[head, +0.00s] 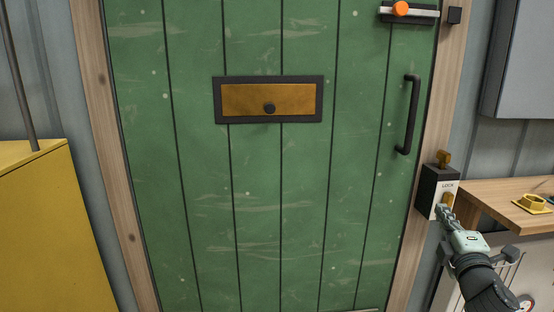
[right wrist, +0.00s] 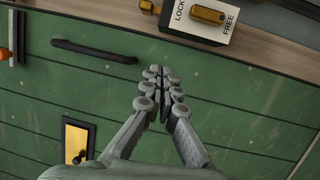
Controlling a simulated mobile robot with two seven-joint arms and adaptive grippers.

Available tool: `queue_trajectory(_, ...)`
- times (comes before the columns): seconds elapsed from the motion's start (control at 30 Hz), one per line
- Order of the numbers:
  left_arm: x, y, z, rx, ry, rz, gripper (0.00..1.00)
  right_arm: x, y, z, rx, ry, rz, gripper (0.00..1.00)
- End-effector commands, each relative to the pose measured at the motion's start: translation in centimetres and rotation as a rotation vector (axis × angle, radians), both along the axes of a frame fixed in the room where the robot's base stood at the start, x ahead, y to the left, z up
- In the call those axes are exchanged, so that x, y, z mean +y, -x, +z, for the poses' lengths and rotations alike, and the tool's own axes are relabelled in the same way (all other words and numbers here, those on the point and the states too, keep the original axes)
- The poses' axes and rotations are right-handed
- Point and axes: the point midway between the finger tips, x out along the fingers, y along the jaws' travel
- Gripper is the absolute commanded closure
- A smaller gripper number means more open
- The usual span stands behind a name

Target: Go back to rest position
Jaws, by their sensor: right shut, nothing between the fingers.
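My right gripper (head: 445,213) is in front of the lock box at the lower right of the head view. In the right wrist view its fingers (right wrist: 157,95) are together with nothing between them, in front of the green door. The lock box (head: 428,190) is dark with a pale face and a brass lever (head: 444,159) on top. It also shows in the right wrist view (right wrist: 205,25), with the words LOCK and FREE. I cannot tell whether the gripper touches the box. My left gripper is not in view.
The green door (head: 200,180) is shut in its wooden frame. It has a black handle (head: 408,115), a brass panel (head: 268,99) and a bolt with an orange knob (head: 400,9). A wooden counter (head: 500,205) is at the right, a yellow cabinet (head: 45,230) at the left.

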Motion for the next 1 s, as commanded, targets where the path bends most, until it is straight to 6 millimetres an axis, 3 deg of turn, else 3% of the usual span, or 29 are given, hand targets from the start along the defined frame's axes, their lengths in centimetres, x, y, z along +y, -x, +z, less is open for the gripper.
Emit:
queue_trajectory(0.03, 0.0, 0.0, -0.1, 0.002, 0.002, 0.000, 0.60, 0.0, 1.3, -4.0, 0.073, -0.125, -0.033, 1.00)
queue_trajectory(0.2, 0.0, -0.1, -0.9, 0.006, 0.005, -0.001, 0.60, 0.6, 6.9, -15.8, 0.299, -0.494, -0.178, 1.00)
queue_trajectory(0.27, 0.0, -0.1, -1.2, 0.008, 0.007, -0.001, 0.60, 1.2, 9.5, -19.6, 0.376, -0.610, -0.238, 1.00)
queue_trajectory(0.4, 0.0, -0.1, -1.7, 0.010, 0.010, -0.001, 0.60, 3.5, 16.5, -27.5, 0.558, -0.857, -0.394, 1.00)
queue_trajectory(0.5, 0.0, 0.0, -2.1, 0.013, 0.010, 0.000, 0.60, 5.5, 22.0, -31.9, 0.679, -1.010, -0.515, 1.00)
queue_trajectory(0.6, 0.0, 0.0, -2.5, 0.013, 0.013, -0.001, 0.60, 7.6, 26.9, -35.0, 0.783, -1.129, -0.626, 1.00)
queue_trajectory(0.73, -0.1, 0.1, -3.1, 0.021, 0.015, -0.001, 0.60, 9.7, 31.6, -37.2, 0.875, -1.229, -0.735, 1.00)
queue_trajectory(0.83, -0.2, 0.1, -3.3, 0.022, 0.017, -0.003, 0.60, 10.6, 33.4, -37.9, 0.911, -1.265, -0.779, 1.00)
queue_trajectory(1.0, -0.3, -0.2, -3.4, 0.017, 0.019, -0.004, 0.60, 10.9, 34.1, -38.2, 0.926, -1.278, -0.795, 1.00)
